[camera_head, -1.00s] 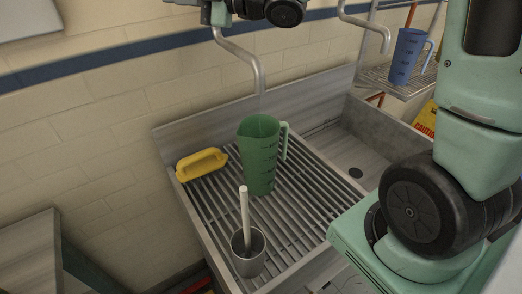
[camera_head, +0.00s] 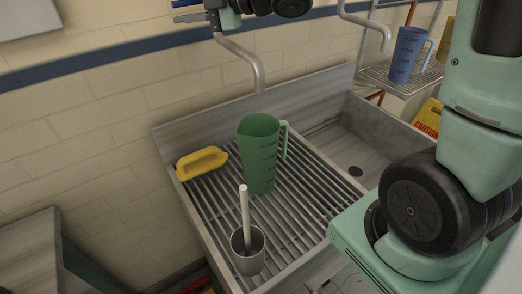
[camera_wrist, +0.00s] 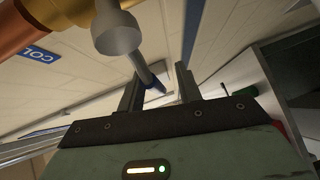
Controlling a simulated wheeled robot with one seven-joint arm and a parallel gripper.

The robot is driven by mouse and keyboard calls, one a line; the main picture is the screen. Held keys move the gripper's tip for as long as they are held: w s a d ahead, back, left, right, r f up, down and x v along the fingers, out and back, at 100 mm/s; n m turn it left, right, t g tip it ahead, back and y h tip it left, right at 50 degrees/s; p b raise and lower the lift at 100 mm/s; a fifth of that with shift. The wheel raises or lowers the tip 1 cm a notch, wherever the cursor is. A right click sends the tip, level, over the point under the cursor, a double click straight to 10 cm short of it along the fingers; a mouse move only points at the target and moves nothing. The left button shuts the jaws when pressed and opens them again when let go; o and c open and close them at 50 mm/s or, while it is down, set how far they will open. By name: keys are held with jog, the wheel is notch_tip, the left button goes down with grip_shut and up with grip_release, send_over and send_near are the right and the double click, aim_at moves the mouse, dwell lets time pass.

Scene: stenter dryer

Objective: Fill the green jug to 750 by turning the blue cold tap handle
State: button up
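The green jug (camera_head: 259,155) stands upright on the slatted drainboard, below the left spout (camera_head: 247,62). It has dark markings on its side and a handle on the right. I see no water stream, and its fill level cannot be read. My gripper (camera_wrist: 158,72) is high at the top of the head view, left of the spout's upper end. In the wrist view its two fingers are apart. The blue cold tap handle (camera_wrist: 149,76) shows between them, with a visible gap to the right finger. A blue bar (camera_head: 187,3) also shows by the fingers in the head view.
A blue COLD sign (camera_wrist: 39,54) is on the wall, near a copper pipe (camera_wrist: 35,30). A blue jug (camera_head: 408,55) stands on the rack at right.

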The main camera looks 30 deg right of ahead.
jog(key=p+v, duration=0.2)
jog(key=v, duration=1.4)
jog(key=shift+s, duration=0.15)
jog(key=shift+d, duration=0.1)
jog(key=b+v, duration=0.4)
jog(key=v, duration=1.3)
jog(key=shift+s+b, duration=0.25)
jog(key=shift+b, duration=0.15)
jog(key=shift+d+f, duration=0.1)
jog(key=shift+f, duration=0.05)
